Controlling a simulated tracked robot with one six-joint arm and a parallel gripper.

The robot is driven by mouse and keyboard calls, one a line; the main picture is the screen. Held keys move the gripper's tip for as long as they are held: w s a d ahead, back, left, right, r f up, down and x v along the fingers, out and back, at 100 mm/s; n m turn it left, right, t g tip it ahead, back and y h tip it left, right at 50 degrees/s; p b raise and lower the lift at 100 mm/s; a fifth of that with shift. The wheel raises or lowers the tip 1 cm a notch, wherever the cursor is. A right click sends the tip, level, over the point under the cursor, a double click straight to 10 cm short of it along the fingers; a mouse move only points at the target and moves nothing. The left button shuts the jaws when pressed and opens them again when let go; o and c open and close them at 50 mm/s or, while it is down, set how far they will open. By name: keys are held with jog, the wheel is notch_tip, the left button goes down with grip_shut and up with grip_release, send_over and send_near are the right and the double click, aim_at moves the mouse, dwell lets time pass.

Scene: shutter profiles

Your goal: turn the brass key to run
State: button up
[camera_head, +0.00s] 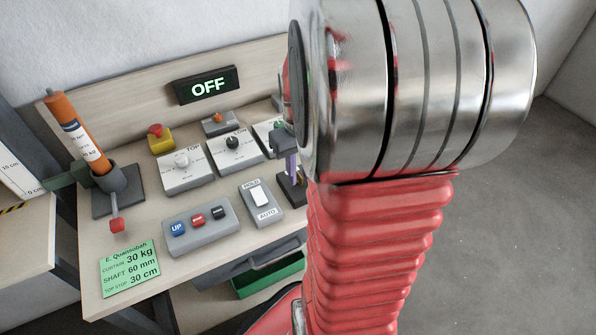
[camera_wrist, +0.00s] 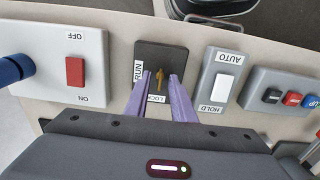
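The small brass key (camera_wrist: 159,78) stands in a dark plate (camera_wrist: 178,53) in the wrist view. The plate carries a RUN label on its left and a LOCK label at its bottom. The key's bar runs nearly up and down in the picture, in line with LOCK. My gripper (camera_wrist: 159,84) is open, with its two purple fingers on either side of the key's lower end; I cannot tell whether they touch it. In the head view my gripper (camera_head: 291,166) is above the dark plate (camera_head: 293,194), and the key cannot be made out.
A lit display (camera_head: 208,86) reads OFF. A HOLD/AUTO rocker (camera_head: 260,197) and a box with UP and other buttons (camera_head: 197,226) sit beside the key plate. A red ON/OFF switch (camera_wrist: 75,72) is on its other side. An orange cylinder (camera_head: 77,131) stands at the left.

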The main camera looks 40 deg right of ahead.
grip_shut()
jog(key=shift+a, duration=0.1)
